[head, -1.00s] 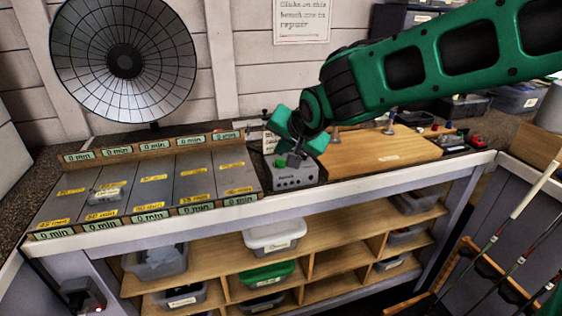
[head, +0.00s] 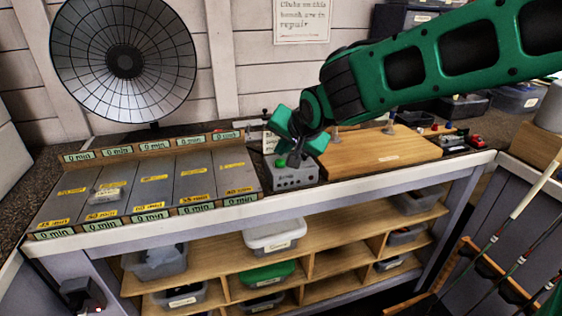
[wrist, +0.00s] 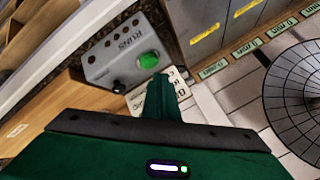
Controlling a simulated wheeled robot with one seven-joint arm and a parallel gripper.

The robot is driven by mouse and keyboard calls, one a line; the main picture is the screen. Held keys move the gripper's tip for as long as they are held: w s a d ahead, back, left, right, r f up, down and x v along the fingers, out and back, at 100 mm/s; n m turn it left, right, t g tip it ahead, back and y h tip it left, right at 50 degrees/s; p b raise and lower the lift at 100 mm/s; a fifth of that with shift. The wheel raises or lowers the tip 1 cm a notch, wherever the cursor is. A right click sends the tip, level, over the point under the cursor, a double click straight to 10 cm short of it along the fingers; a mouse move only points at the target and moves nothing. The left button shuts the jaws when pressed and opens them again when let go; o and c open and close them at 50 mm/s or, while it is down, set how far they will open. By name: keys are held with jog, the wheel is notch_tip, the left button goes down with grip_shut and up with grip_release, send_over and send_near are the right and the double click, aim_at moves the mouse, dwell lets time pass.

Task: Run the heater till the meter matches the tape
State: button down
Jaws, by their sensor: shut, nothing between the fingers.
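The round dish-shaped heater (head: 122,62) stands against the wall at the back left; its edge also shows in the wrist view (wrist: 297,95). In front of it are several grey lanes (head: 193,178) with yellow tape labels (head: 154,178). Green meter displays (head: 152,216) line the front and back; the readable ones say "0 min". A grey control box (head: 292,172) with a green button (wrist: 149,60) and a black knob stands right of the lanes. My gripper (head: 296,158) is shut and empty, above the box; in the wrist view its fingers (wrist: 163,92) are beside the button, contact unclear.
A small pale labelled object (head: 106,193) lies on a left lane. A wooden board (head: 385,150) lies right of the box. Shelves with bins (head: 274,236) are below the bench. Golf clubs (head: 517,225) lean in a rack at the right. A black box (head: 82,292) is at the lower left.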

aim_at(283, 163)
jog(key=shift+f, duration=0.2)
jog(key=shift+f, duration=0.2)
jog(key=shift+s+f, duration=0.1)
jog(key=shift+f, duration=0.4)
dwell(1.0)
jog(key=shift+r, duration=0.95)
jog(key=shift+r, duration=0.15)
jog(key=shift+r, duration=2.35)
jog(key=shift+d, duration=0.1)
